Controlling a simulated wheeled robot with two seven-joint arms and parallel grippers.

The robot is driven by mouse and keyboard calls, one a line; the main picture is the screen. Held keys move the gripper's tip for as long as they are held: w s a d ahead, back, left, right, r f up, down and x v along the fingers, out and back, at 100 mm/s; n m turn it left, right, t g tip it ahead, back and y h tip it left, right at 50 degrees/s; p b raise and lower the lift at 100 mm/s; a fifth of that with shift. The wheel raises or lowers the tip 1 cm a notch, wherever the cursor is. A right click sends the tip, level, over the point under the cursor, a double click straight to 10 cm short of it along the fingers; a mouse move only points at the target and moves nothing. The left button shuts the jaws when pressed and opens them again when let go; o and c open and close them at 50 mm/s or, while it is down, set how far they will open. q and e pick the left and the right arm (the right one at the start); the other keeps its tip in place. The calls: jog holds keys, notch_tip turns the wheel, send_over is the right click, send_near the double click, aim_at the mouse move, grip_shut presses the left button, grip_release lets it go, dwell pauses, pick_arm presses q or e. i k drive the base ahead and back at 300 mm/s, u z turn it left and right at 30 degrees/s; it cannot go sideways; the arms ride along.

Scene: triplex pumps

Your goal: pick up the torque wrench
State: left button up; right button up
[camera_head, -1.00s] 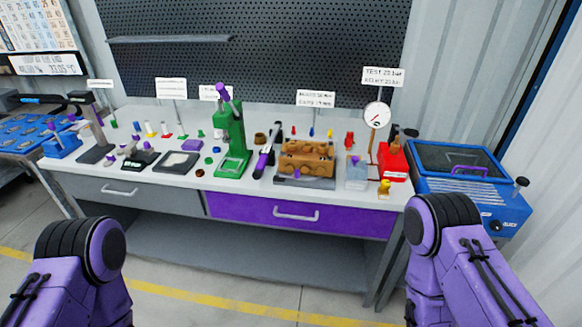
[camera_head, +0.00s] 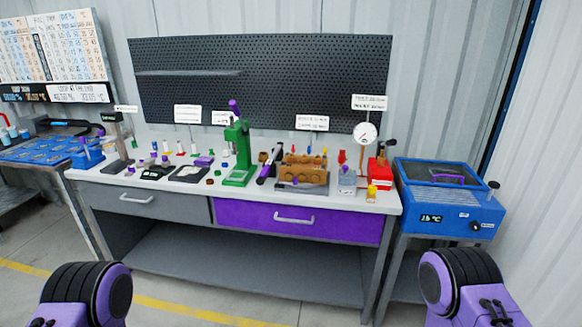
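A long dark tool with a purple part (camera_head: 268,165), which looks like the torque wrench, lies on the workbench (camera_head: 200,198). It is between the green press (camera_head: 237,155) and the brown pump block (camera_head: 303,170), pointing away from me. It is small in view, so its details are unclear. Only purple and black parts of my two arms show at the lower left and lower right corners. Neither gripper is in view, and nothing of mine touches the bench tools.
A blue bath unit (camera_head: 449,205) stands right of the bench. A red box (camera_head: 379,173) with a dial gauge (camera_head: 365,133) is at the bench's right end. A purple drawer (camera_head: 297,221) is shut in front. Another bench with blue trays (camera_head: 40,150) stands left. The floor ahead is clear.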

aim_at(268, 166)
jog(key=z, duration=0.3)
jog(key=i, duration=1)
jog(key=u, duration=0.35)
